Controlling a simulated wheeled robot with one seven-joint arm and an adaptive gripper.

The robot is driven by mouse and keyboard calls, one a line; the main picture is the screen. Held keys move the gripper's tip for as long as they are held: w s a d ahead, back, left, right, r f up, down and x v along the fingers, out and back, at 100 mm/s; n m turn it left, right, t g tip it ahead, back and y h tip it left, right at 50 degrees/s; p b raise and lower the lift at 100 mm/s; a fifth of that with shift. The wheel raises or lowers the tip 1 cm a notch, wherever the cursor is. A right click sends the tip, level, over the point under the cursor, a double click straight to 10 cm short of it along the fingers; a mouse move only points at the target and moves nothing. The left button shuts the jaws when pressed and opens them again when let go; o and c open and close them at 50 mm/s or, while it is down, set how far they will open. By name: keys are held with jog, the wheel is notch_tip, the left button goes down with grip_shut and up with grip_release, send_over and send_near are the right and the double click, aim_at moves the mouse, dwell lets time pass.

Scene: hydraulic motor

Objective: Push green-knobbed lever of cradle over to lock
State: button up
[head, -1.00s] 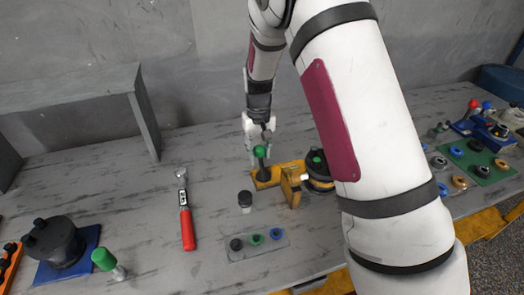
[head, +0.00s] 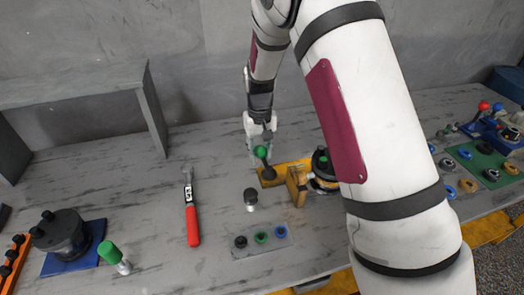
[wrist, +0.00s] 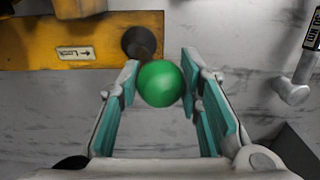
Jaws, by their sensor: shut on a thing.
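The yellow cradle (head: 298,190) stands on the table with a dark motor (head: 320,180) at its right, partly hidden by my arm. The lever's green knob (head: 261,152) is at the cradle's left end, above a dark pivot (wrist: 139,43). My gripper (wrist: 160,88) is shut on the green knob; in the wrist view the knob (wrist: 161,83) sits between the teal finger pads. The yellow plate (wrist: 25,40) carries a "Lock" label (wrist: 75,53) with an arrow pointing left in that view.
A black-capped part (head: 251,197) and a clear tray (head: 262,247) of rings stand in front of the cradle. A red-handled wrench (head: 193,225) lies to the left. A grey shelf (head: 80,100) stands behind left. The table between wrench and cradle is partly clear.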

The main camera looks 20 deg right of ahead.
jog(key=shift+a+f, duration=0.1)
jog(key=shift+a, duration=0.15)
jog(key=shift+a+f, duration=0.15)
jog(key=shift+a, duration=0.45)
dwell(0.3)
jog(key=shift+o, duration=0.2)
jog(key=shift+a+f, duration=0.1)
jog(key=shift+o, duration=0.2)
jog(key=shift+a+f, duration=0.35)
jog(key=shift+a, duration=0.15)
jog(key=shift+s+a+f, duration=0.1)
jog(key=shift+s+a, duration=0.05)
jog(key=o, duration=0.7)
jog(key=shift+d+r, duration=0.2)
jog(key=shift+r, duration=0.05)
